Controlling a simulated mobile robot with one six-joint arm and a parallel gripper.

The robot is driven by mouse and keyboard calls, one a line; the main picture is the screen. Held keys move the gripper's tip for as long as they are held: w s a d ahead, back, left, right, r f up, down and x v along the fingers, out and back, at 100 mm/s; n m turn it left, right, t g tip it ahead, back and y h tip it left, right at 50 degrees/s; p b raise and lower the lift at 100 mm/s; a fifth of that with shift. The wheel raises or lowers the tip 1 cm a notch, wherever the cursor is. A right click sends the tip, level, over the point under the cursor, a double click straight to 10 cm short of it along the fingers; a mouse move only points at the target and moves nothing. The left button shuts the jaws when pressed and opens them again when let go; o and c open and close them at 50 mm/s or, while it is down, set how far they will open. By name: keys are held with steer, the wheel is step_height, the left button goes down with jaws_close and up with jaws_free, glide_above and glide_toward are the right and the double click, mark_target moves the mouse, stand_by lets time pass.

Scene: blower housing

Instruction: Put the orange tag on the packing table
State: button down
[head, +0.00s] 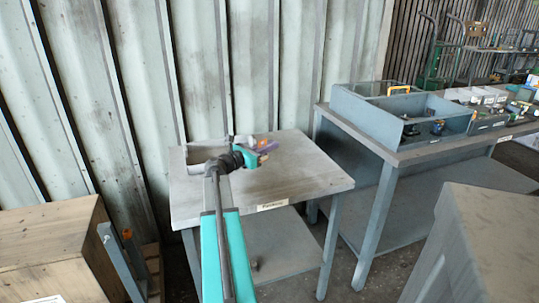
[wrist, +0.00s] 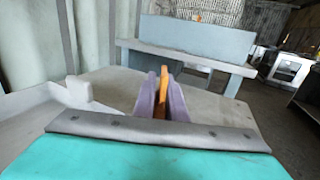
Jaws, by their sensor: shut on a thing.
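The orange tag (wrist: 162,88) is upright between the two purple fingers of my gripper (wrist: 163,80) in the wrist view. The fingers are shut on it from both sides and hide part of it. In the head view, my gripper (head: 267,146) is above the small grey packing table (head: 305,177), over its back part. A little orange shows at the fingers there. The table top (wrist: 225,107) also shows beyond and below the fingers in the wrist view. I cannot tell the exact gap between the tag and the table.
A pale tray (head: 200,153) sits at the table's back left, beside my gripper. A long bench (head: 405,156) with a grey divided box (head: 421,112) stands to the right. A wooden crate (head: 60,243) is front left. The table's front and right are clear.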

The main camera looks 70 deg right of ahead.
steer(key=shift+d+f, duration=0.1)
steer(key=shift+f, duration=1.65)
steer(key=shift+f, duration=0.15)
steer(key=c, duration=2.1)
jaws_free()
steer(key=shift+w+a, duration=0.1)
steer(key=shift+a, duration=0.1)
steer(key=v, duration=1.1)
steer(key=shift+w+a, duration=0.2)
steer(key=shift+a, duration=0.05)
